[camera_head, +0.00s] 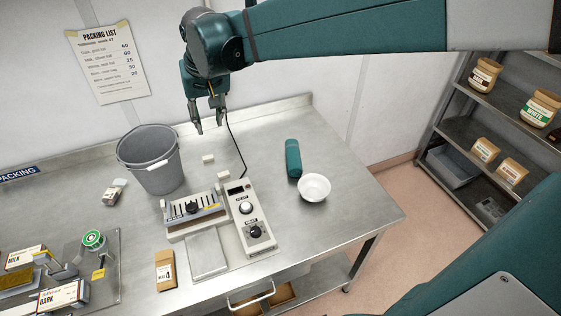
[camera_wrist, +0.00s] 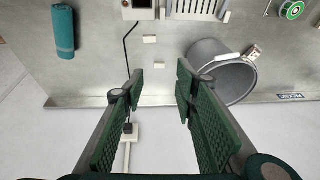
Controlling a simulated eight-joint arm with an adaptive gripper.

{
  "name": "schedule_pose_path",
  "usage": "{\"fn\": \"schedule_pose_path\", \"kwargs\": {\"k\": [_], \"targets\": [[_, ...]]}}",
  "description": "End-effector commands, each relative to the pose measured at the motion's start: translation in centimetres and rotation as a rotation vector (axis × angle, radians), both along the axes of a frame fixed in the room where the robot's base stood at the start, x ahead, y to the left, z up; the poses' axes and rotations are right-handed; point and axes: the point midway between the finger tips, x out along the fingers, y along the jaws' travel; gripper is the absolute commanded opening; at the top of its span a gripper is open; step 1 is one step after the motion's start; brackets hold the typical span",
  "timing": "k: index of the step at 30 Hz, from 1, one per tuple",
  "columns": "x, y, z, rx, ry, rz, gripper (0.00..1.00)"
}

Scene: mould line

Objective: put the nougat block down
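My gripper (camera_head: 209,126) hangs above the back of the steel table, pointing down. In the wrist view its fingers (camera_wrist: 159,82) are spread wide with nothing between them. A small off-white block (camera_head: 208,160), likely the nougat block, lies on the table behind the grey machine, below and apart from my gripper. The wrist view shows two small pale blocks, one nearer the machine (camera_wrist: 149,39) and one nearer the wall (camera_wrist: 160,65). I cannot tell which is the nougat. Both lie beyond my fingertips, untouched.
A grey bucket (camera_head: 150,166) stands left of the block. The machine with dials (camera_head: 247,222) is in front, its black cable (camera_head: 233,143) running to the wall. A teal roll (camera_head: 293,158) and white bowl (camera_head: 314,187) are on the right. The table's right front corner is clear.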

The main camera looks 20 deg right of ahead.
Motion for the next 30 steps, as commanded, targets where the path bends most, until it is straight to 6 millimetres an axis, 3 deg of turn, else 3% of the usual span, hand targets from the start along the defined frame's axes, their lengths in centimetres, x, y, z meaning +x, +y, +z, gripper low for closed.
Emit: {"fn": "schedule_pose_path", "kwargs": {"k": [16,30], "targets": [[-9.8,-6.6,1.3,-0.007,-0.112,-0.007,0.29],[-18.0,-10.9,-0.1,-0.026,-0.208,-0.013,0.29]]}}
